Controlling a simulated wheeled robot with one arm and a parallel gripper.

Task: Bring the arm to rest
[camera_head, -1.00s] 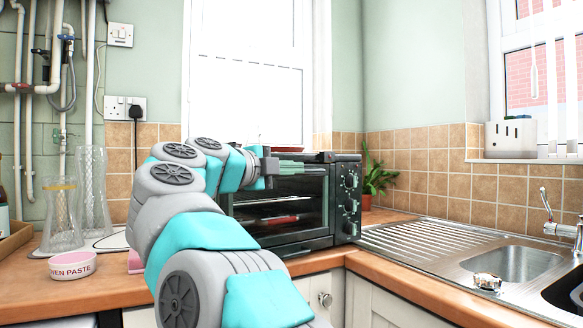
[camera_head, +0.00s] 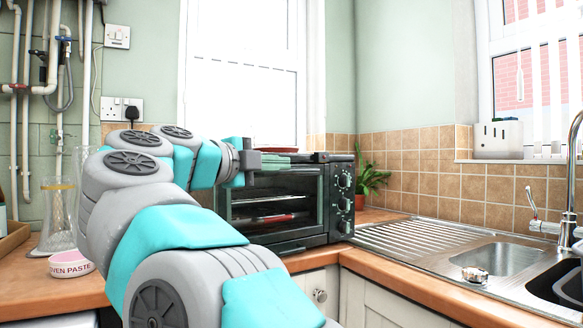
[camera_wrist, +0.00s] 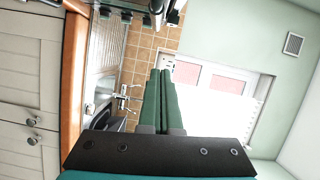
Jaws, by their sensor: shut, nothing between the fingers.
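My gripper (camera_head: 286,158) is at the end of my grey and teal arm, in front of the toaster oven's upper front in the head view. In the wrist view its two green fingers (camera_wrist: 160,74) lie side by side, shut and empty. The arm is bent and raised above the worktop, hiding part of the counter and the oven's left side. I see no contact between the gripper and the oven, but the gap is hard to judge.
The black toaster oven (camera_head: 284,208) stands on the wooden worktop (camera_head: 388,272). A bowl marked "OVEN PASTE" (camera_head: 72,264) and a glass vase (camera_head: 58,212) are at left. A steel sink (camera_head: 500,258) with a tall tap (camera_head: 572,180) is at right. A plant (camera_head: 370,178) stands behind.

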